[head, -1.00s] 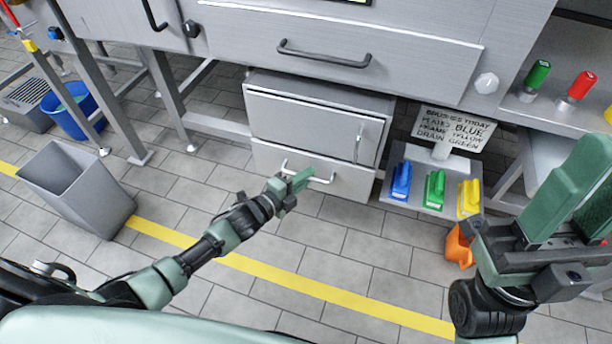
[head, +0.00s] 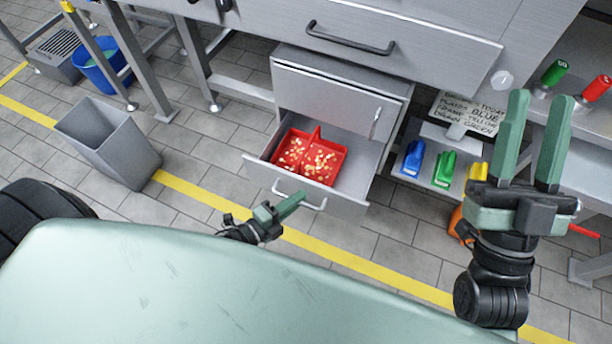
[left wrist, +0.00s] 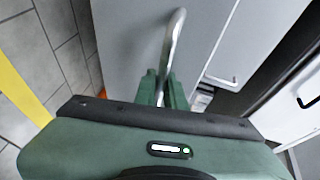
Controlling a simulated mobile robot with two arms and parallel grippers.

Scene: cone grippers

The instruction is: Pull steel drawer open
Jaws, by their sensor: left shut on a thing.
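The steel drawer (head: 352,150) under the bench stands pulled out in the head view. A red divided tray (head: 318,141) with many small yellowish pieces lies inside it. My left gripper (head: 292,201) is at the drawer's front and is shut on the drawer's bar handle (head: 318,206). In the left wrist view the handle (left wrist: 174,42) runs down between the fingers (left wrist: 162,88), and the grey drawer front (left wrist: 128,50) is behind it. My right gripper (head: 535,140) is raised at the right, its fingers apart and empty.
A grey bin (head: 108,135) stands on the floor at the left, near a blue bucket (head: 103,68). Blue (head: 413,157), green (head: 445,170) and yellow brushes sit on a low shelf right of the drawer, by a sign (head: 470,108). Floor in front is clear.

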